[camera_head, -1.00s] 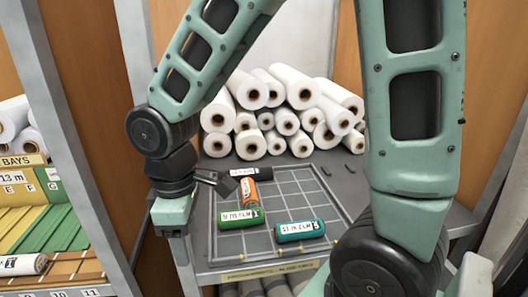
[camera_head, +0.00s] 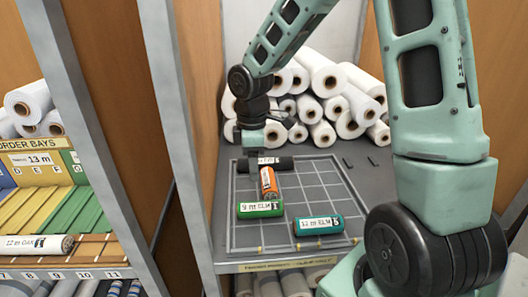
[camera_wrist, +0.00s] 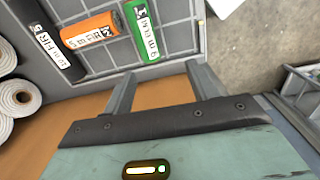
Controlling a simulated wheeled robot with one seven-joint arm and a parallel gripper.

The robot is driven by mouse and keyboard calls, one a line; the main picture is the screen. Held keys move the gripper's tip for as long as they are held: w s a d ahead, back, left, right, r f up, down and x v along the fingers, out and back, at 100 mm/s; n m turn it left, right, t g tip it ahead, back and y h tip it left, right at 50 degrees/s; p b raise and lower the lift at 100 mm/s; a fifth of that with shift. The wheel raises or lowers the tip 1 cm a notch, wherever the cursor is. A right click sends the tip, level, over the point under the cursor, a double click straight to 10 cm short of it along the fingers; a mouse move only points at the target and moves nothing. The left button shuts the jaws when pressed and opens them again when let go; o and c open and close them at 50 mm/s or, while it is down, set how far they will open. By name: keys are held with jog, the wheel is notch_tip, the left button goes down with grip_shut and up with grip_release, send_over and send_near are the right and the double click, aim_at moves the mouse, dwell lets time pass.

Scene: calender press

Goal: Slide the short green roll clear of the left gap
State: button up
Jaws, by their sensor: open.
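The short green roll (camera_head: 260,209), labelled 9 m ELM, lies crosswise near the front left of the gridded tray (camera_head: 330,247). An orange roll (camera_head: 269,182) lies lengthwise just behind it, its front end close to the green one. A black roll (camera_head: 266,164) lies crosswise behind the orange one. A teal roll (camera_head: 318,225), labelled 12 m ELM, lies to the right. In the wrist view the green roll (camera_wrist: 142,32) is beyond my gripper (camera_wrist: 162,85), whose two fingers are apart and empty. The gripper is over the tray's left edge, touching no roll.
White rolls (camera_head: 325,75) are stacked behind the tray. Two small dark pieces (camera_head: 372,161) lie right of the grid. An upright post (camera_head: 178,120) stands between the tray and the order bays (camera_head: 50,190) at left. The grid's right rear is clear.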

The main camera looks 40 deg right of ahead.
send_near(264, 203)
notch_tip(264, 203, down, 10)
jog(key=shift+f+p, duration=0.25)
jog(key=shift+p, duration=0.4)
jog(key=shift+c, duration=0.4)
jog(key=c, duration=0.7)
jog(key=shift+s+d+r, duration=0.1)
jog(key=shift+s+d, duration=0.8)
jog(key=shift+d, duration=0.5)
jog(key=shift+s+d, duration=0.95)
jog(key=shift+d, duration=0.4)
jog(key=shift+s+d+r, duration=0.1)
jog(key=shift+s+d, duration=0.8)
jog(key=shift+d, duration=0.5)
jog(key=shift+s+d, duration=0.55)
jog(key=shift+d, duration=0.3)
jog(key=shift+s+d, duration=0.55)
jog(key=shift+d, duration=0.25)
jog(key=shift+s+d, duration=0.55)
jog(key=shift+d, duration=0.3)
jog(key=o, duration=1.1)
jog(key=shift+f, duration=0.1)
